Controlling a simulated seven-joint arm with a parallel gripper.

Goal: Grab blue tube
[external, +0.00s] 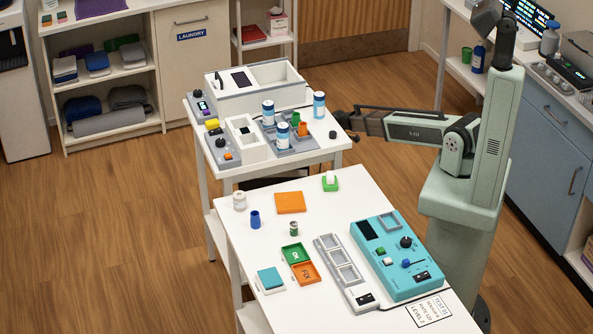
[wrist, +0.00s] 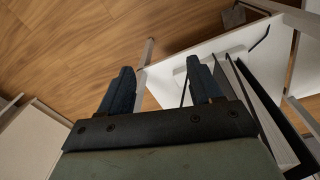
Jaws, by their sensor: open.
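A small plain blue tube (external: 255,219) stands upright on the white front table in the external view, near its left edge. My gripper (external: 345,122) is held out to the left, by the right edge of the rear table and well apart from the tube. In the wrist view my gripper (wrist: 162,85) has its two dark fingers spread with nothing between them. The tube is not visible in the wrist view.
The front table (external: 330,210) also holds a white jar (external: 239,201), a small green can (external: 293,229), an orange pad (external: 290,202) and a teal device (external: 396,256). Several blue-and-white bottles stand on the rear table. Bare table surrounds the tube.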

